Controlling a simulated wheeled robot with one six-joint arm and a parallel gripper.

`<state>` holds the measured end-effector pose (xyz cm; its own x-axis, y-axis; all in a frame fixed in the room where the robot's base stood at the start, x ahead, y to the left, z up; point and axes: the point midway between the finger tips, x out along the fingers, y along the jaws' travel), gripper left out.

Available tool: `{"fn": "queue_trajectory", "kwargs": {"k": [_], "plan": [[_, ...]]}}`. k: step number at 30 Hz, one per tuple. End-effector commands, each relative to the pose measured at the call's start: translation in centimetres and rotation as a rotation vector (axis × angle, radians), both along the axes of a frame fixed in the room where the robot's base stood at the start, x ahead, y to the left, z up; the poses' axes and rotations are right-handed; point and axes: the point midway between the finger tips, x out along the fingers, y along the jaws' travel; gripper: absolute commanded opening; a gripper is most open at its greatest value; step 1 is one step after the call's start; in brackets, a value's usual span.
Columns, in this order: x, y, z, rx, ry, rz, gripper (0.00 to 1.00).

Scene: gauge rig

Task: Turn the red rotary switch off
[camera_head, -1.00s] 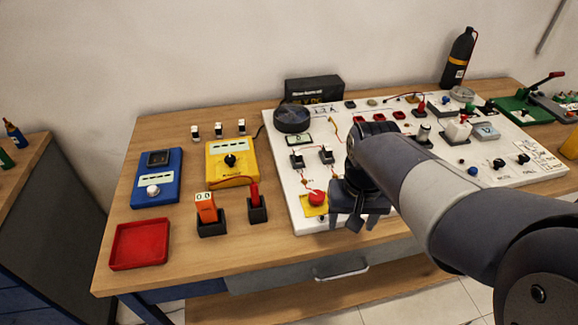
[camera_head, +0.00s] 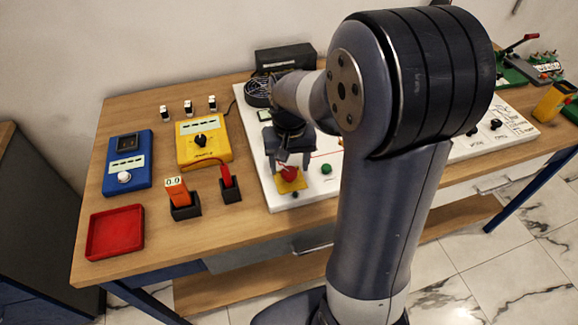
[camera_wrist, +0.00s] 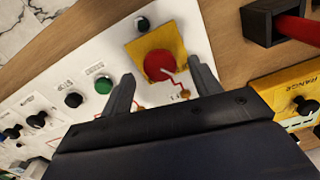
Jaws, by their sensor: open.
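The red rotary switch (camera_head: 289,175) is a round red knob on a square yellow plate, near the front left corner of the white panel (camera_head: 270,199). In the wrist view the red knob (camera_wrist: 157,66) shows at the upper middle, with a pale line at its lower right edge. My gripper (camera_head: 290,160) is open and empty, just behind and over the knob in the head view. In the wrist view the two fingers of my gripper (camera_wrist: 161,78) appear on either side of the knob. I cannot tell their height above it or whether they touch it.
A green button (camera_head: 326,169) sits right of the switch. My arm hides much of the panel.

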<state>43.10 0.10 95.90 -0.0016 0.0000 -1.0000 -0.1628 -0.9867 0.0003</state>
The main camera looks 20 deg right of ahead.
Motion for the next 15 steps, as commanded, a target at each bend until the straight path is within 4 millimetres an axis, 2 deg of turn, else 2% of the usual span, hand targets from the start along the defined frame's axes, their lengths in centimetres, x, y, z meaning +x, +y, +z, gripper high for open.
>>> {"fn": "queue_trajectory", "kwargs": {"k": [6,15], "plan": [[0.0,0.0,-1.7,0.000,0.000,0.000,0.59],[0.0,0.0,-1.8,0.000,-0.001,0.000,0.58]]}}
